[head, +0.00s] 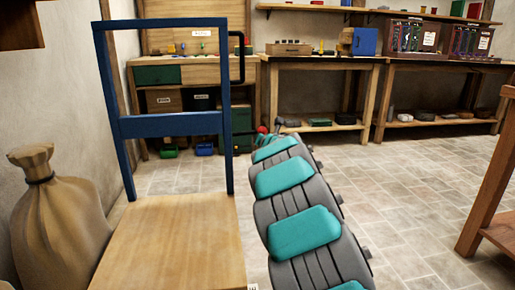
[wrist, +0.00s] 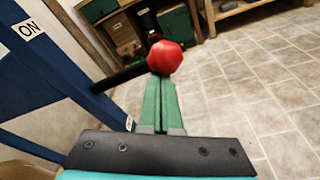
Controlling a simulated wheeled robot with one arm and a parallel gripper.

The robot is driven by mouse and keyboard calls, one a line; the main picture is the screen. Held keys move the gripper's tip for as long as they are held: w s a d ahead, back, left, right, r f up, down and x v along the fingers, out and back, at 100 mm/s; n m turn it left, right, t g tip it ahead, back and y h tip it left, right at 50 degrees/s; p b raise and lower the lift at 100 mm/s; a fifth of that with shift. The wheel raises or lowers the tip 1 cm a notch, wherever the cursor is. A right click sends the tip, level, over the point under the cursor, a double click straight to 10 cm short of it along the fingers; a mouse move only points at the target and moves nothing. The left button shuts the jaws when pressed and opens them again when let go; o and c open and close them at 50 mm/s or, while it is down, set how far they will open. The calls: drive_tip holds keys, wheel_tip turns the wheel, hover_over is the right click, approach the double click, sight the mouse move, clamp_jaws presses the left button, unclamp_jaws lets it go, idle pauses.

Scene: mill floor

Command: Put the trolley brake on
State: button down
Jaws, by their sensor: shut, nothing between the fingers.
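The trolley has a blue frame (head: 170,125) and a wooden deck (head: 170,240), seen left of centre in the head view. A black brake lever (wrist: 122,77) sticks out from the blue post and ends in a red knob (wrist: 165,57). In the head view the lever looks roughly level, and its knob (head: 262,129) is small beside my gripper (head: 268,140). In the wrist view my gripper (wrist: 160,82) has its green fingers shut and empty, with the tips just below the knob. I cannot tell whether they touch it. An ON label (wrist: 28,29) is on the blue frame.
A tied sack (head: 60,225) stands left of the trolley by the wall. Workbenches (head: 325,62) with boxes and tools line the back wall. A wooden table (head: 490,175) stands at the right edge. The tiled floor (head: 400,190) between is clear.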

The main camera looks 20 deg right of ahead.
wheel_tip(320, 180, up, 3)
drive_tip(key=shift+f+n+h+p, duration=0.2)
drive_tip(key=shift+n+h+p, duration=0.15)
drive_tip(key=shift+n, duration=0.65)
drive_tip(key=shift+a+r+n+g+h+p, duration=0.2)
drive_tip(key=shift+r+n+g+h+p, duration=0.1)
drive_tip(key=shift+r+n, duration=0.65)
drive_tip(key=shift+f, duration=0.1)
